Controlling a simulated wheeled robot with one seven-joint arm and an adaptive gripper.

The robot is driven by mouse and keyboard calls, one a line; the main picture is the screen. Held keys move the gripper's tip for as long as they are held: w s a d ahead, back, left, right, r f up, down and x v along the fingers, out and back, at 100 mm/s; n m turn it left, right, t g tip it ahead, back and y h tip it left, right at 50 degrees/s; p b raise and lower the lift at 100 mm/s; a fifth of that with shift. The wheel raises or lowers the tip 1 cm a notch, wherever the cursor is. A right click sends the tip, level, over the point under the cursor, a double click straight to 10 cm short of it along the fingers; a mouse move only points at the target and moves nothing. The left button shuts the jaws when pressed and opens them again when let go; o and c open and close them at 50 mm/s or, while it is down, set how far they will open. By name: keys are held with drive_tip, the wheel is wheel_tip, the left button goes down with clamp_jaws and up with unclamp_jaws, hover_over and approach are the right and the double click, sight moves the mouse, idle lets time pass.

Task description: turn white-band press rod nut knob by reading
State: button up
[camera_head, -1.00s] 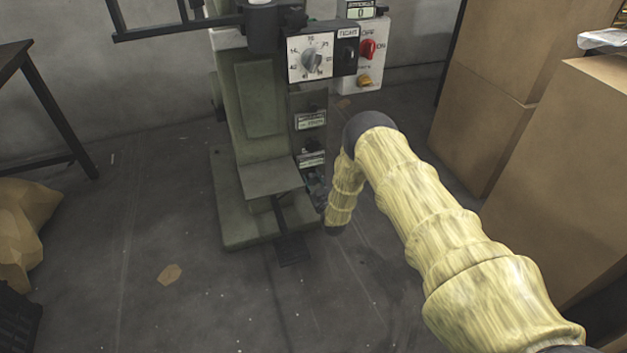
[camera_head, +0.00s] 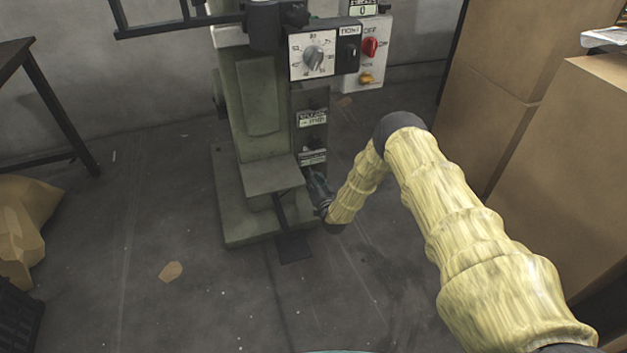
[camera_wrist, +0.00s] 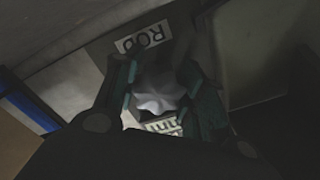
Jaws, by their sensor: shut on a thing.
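The green press (camera_head: 262,120) stands upright in the middle of the head view, with a pale strip (camera_head: 230,36) high on its column. In the wrist view a light grey, lobed knob (camera_wrist: 155,95) sits between the two dark green fingers of my gripper (camera_wrist: 160,100), which is shut on it. A label reading ROD (camera_wrist: 143,37) is beside the knob, and a second, partly hidden label (camera_wrist: 163,124) lies on its other side. In the head view my gripper (camera_head: 318,188) is at the lower right side of the press column; the knob is hidden there.
A dial panel (camera_head: 312,55) and a box with red and yellow switches (camera_head: 369,50) sit above my gripper. Cardboard boxes (camera_head: 570,150) stand at the right, close to my arm. A dark table (camera_head: 40,95) and a brown sack (camera_head: 22,220) are left.

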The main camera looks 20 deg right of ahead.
drive_tip(key=shift+m+b, duration=0.35)
drive_tip(key=shift+m, duration=1.55)
drive_tip(key=o, duration=0.7)
drive_tip(key=shift+o, duration=0.2)
drive_tip(key=shift+s, duration=0.1)
drive_tip(key=s, duration=1.2)
drive_tip(key=shift+d, duration=0.15)
drive_tip(key=shift+w, duration=0.1)
